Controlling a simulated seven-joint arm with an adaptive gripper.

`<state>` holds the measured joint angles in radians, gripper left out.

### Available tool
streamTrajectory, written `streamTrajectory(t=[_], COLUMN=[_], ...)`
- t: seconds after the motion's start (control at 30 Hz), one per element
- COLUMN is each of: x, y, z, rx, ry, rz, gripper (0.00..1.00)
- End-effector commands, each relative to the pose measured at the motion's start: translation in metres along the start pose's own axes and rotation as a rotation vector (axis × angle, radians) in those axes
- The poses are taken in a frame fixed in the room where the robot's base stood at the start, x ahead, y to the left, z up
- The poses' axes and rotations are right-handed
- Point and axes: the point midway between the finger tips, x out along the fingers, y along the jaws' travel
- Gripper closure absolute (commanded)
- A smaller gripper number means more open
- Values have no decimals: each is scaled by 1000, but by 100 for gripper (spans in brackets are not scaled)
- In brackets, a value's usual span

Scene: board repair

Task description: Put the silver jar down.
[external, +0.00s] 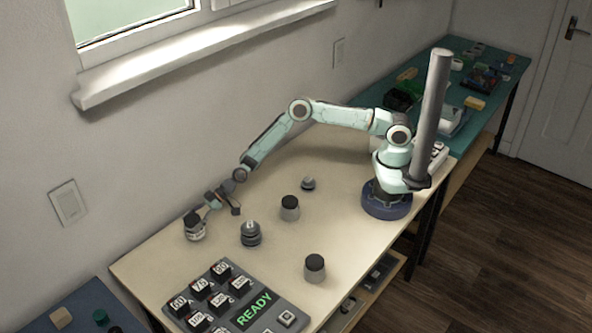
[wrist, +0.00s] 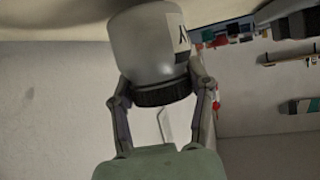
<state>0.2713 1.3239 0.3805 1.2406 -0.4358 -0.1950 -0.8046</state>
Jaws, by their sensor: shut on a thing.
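The silver jar (external: 196,234) is at the left end of the table, with a black lid and a pale label. In the wrist view the jar (wrist: 146,42) fills the upper middle, its black ribbed lid towards my gripper and a dark mark on its label. My gripper (wrist: 163,82) is shut on the jar, one finger on each side near the lid. In the external view my gripper (external: 208,206) reaches it from the right. The jar is at or just above the tabletop; I cannot tell if its base touches.
On the table (external: 345,165) stand a dark stacked piece (external: 250,234), two black-lidded jars (external: 289,209) (external: 315,269) and a small grey piece (external: 308,183). A panel of labelled blocks with a READY sign (external: 254,309) lies at the front.

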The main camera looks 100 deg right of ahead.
Motion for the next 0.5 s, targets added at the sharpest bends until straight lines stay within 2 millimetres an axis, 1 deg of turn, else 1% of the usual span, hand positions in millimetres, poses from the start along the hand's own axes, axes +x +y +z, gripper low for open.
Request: streamTrajectory(t=[0.03, 0.1, 0.43, 0.47, 0.5], x=[3, 5, 6, 5, 5], y=[0, 0, 0, 0, 0], z=[5, 9, 11, 11, 11], rx=[1, 0, -1, -1, -1], ry=[2, 3, 3, 2, 2], rz=[0, 0, 1, 1, 1], gripper=[88, 88, 88, 41, 29])
